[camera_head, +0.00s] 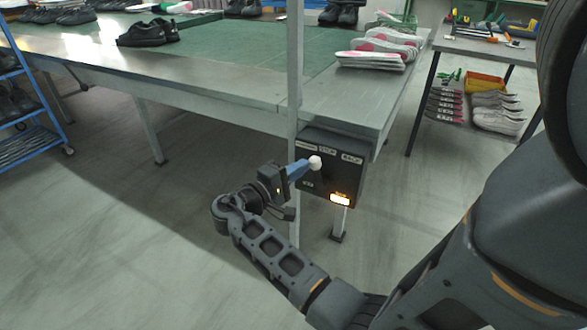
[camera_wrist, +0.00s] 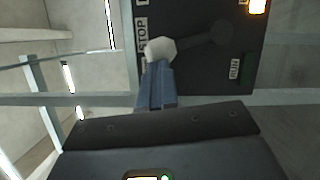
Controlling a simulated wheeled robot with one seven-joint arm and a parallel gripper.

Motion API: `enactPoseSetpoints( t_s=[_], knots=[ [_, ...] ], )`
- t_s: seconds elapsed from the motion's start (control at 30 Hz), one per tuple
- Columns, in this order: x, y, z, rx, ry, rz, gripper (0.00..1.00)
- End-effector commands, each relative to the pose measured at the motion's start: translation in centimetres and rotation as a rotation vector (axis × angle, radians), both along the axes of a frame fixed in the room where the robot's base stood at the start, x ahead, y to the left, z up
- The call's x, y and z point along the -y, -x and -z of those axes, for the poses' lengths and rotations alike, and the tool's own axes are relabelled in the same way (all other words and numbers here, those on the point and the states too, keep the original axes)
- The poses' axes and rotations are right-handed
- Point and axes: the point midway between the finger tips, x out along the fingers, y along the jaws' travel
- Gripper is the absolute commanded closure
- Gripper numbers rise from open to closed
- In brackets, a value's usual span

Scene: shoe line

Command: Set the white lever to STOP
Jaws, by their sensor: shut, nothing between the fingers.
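The white lever knob (camera_head: 315,162) stands out from the dark control box (camera_head: 346,178) under the table's corner. In the wrist view the knob (camera_wrist: 160,49) sits at the end of a dark lever arm (camera_wrist: 195,40), close to the STOP label (camera_wrist: 141,34) and a little below it. My gripper (camera_head: 306,165) is shut, its blue fingers reaching the knob from the left. In the wrist view the fingertips (camera_wrist: 157,68) are right at the knob, seemingly touching it, with nothing held between them. The fingers hide part of the label beside the knob.
A metal post (camera_head: 294,90) rises beside the box. The table (camera_head: 235,85) with shoes is above; open floor lies to the left.

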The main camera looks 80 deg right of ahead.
Motion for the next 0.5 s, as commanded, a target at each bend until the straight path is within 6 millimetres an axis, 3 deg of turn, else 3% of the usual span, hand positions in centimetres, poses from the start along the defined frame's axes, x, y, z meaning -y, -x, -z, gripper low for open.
enactPoseSetpoints(
  t_s=[0.1, 0.5],
  knots=[
    [-0.1, 0.6, -0.6, 0.071, 0.017, 0.002, 1.00],
    [-0.3, 1.5, -0.8, 0.066, 0.016, 0.001, 1.00]
  ],
)
